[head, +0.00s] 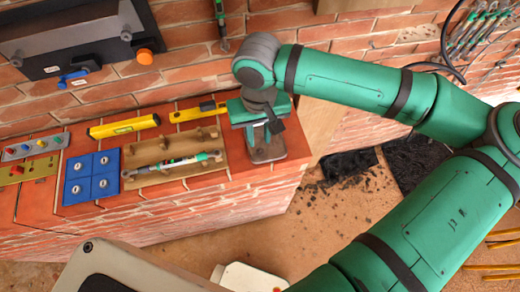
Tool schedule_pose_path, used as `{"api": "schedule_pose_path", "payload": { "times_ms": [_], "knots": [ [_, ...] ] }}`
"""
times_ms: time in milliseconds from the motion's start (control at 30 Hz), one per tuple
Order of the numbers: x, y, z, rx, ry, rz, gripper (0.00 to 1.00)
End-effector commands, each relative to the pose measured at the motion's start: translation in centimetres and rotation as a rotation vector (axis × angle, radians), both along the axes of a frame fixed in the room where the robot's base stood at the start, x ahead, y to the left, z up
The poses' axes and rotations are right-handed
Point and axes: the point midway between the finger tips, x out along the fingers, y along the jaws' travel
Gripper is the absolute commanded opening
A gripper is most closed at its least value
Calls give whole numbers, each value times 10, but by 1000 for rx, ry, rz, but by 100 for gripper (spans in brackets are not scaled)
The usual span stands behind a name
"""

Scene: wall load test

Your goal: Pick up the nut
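A blue square board (92,152) lies on the brick ledge at the left. It has several small round silvery fittings, such as one metal fitting (103,183). They are too small to tell whether any of them is a loose nut. My green arm reaches in from the right and bends down at its grey wrist. My gripper (266,128) is over the right end of the ledge, well to the right of the blue board. Its fingers are small and overlap dark and green parts around them, so I cannot tell whether they are open or shut.
A wooden rack (207,136) holding a green-grey tool (172,165) lies between the blue board and my gripper. Yellow levels (124,126) lie behind. A panel with colored knobs (33,147) is at far left. A dark monitor-like unit (75,38) is on the wall.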

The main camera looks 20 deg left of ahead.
Motion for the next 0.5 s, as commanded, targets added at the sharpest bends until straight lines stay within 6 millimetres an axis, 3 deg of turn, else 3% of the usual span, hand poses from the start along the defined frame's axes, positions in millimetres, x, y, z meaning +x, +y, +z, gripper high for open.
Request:
{"api": "schedule_pose_path", "payload": {
  "times_ms": [267, 500],
  "knots": [
    [-2, -1, -20, 1, 1, 1, 23],
    [-4, -4, -52, 1, 0, 1, 23]
  ]
}}
